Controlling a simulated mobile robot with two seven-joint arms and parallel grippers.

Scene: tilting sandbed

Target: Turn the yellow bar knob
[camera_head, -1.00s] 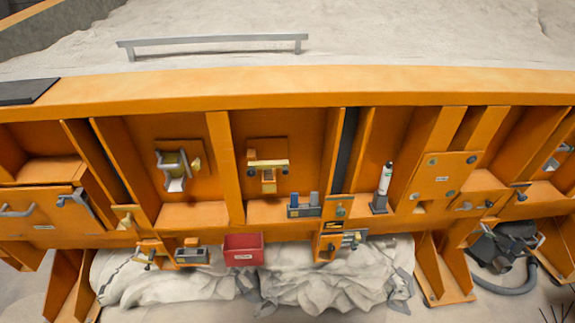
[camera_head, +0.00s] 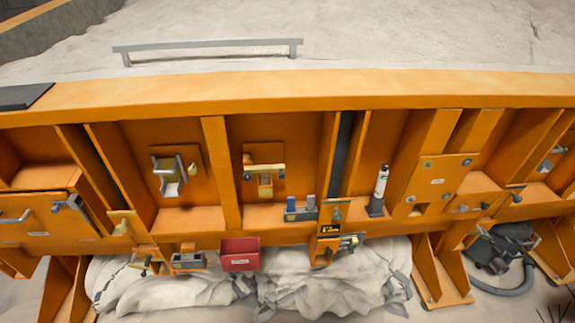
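A pale yellow bar (camera_head: 264,167) lies crosswise on a square orange plate in the middle bay of the orange frame, with a yellow block (camera_head: 265,186) below it. It looks like the yellow bar knob and stands about level. A smaller yellow fitting (camera_head: 122,227) sits on the lower beam at the left. The bar is small in this view, so its fine shape is hard to tell. Neither of my grippers is in view, and nothing covers the bar.
A grey handle (camera_head: 168,166) sits in the bay to the left. A red bin (camera_head: 240,256) hangs below the lower beam. A blue-grey block (camera_head: 300,209) and a white tube (camera_head: 381,182) stand to the right. A grey rail (camera_head: 207,44) stands on the sand behind.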

